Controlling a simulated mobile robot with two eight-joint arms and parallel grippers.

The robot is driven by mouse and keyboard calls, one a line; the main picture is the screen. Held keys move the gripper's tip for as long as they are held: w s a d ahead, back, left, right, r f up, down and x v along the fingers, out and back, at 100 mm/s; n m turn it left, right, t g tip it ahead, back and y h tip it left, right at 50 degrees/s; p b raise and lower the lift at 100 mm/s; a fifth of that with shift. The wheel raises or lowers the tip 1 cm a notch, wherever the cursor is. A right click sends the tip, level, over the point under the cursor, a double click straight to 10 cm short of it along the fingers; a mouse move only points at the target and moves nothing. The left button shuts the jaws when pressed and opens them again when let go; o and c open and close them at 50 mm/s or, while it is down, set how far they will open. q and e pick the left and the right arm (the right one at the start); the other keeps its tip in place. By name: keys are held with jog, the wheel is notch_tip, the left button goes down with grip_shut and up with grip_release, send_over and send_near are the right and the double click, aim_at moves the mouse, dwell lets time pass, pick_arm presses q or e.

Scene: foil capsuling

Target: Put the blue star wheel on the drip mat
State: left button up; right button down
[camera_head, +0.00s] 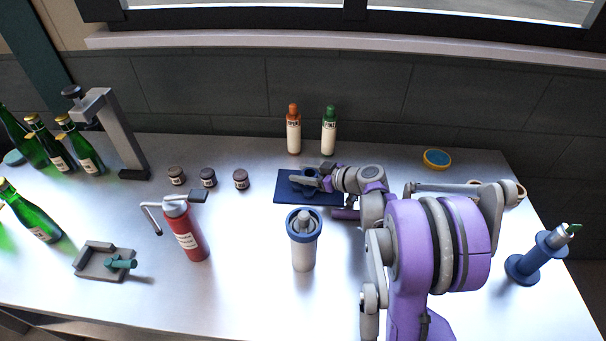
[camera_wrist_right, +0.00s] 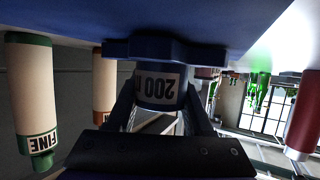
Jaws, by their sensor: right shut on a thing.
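The blue star wheel (camera_head: 309,172) is over the dark blue drip mat (camera_head: 284,194) at the back middle of the table. In the right wrist view, which is upside down, the wheel's lobed blue flange (camera_wrist_right: 165,47) lies right against the mat (camera_wrist_right: 75,17). I cannot tell whether they touch. My right gripper (camera_head: 322,180) is shut on the star wheel's hub, which carries a white "200" label (camera_wrist_right: 158,80). The fingers and wrist hide part of the wheel and the mat's right side in the head view. My left gripper is in neither view.
An orange-capped bottle (camera_head: 294,132) and a green-capped bottle (camera_head: 329,134) stand behind the mat. A white canister with a blue rim (camera_head: 303,250) stands in front of it. Small dark jars (camera_head: 241,180) and a red bottle with a lever (camera_head: 186,232) are to the left.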

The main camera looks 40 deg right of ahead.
jog(key=shift+f, duration=0.2)
jog(key=shift+c, duration=1.4)
grip_release()
jog(key=shift+r, duration=0.2)
jog(key=v, duration=0.7)
jog(key=shift+s+r, duration=0.1)
jog(key=shift+s, duration=0.1)
jog(key=shift+r, duration=0.1)
